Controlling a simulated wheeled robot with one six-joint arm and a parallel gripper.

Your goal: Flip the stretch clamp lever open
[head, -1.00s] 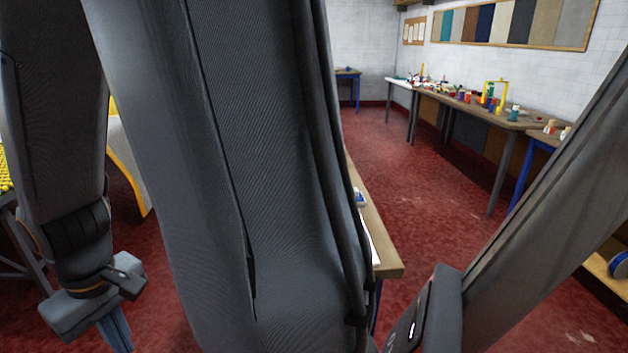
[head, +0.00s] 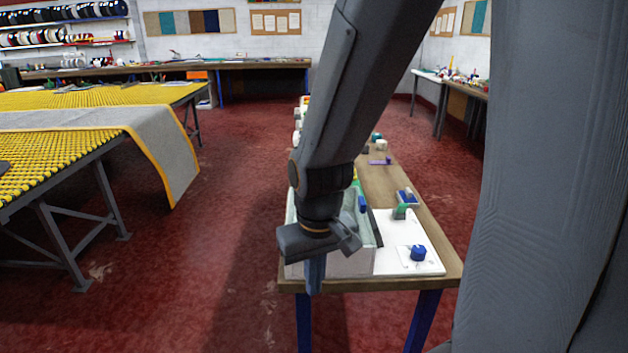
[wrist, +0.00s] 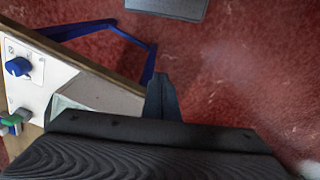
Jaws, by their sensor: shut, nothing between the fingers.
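A white panel (head: 392,259) lies on the near end of a wooden bench. It carries a blue knob (head: 418,253) and, behind it, a green and grey part (head: 402,210) with blue beside it. I cannot tell which part is the stretch clamp lever. The wrist view shows the blue knob (wrist: 18,66) and the green part (wrist: 17,117) at the left edge. My gripper (head: 315,282) is shut and empty, pointing down left of the panel, in front of a pale open bin (head: 350,264). In the wrist view, my gripper (wrist: 161,85) is over red floor, apart from the panel.
The wooden bench (head: 452,262) has blue legs and small items further back. A table with yellow studs (head: 60,150) and a grey, yellow-edged rug (head: 165,145) stands at left. Red floor (head: 235,235) is free between them. Shelves and worktables line the back walls.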

